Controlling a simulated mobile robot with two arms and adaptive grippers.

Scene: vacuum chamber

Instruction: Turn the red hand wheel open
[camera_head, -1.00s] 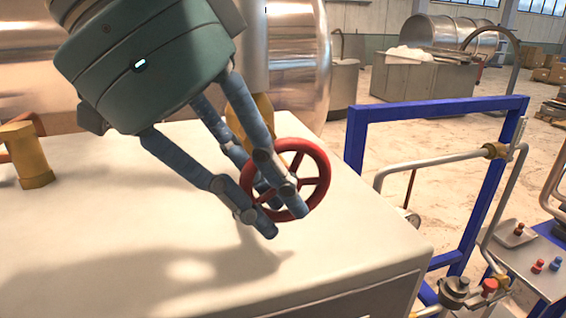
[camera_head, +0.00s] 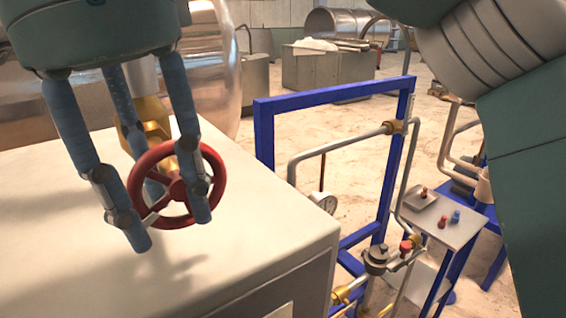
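The red hand wheel (camera_head: 218,171) stands tilted on a brass valve fitting (camera_head: 156,115), above the near side of the pale box top. A third finger is partly hidden behind the wheel. Whether the fingers press on the rim cannot be told.
The pale box (camera_head: 240,236) fills the lower left. A blue frame (camera_head: 265,135) with pipes and a gauge (camera_head: 324,203) stands to its right. My own arm links cover the upper right.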

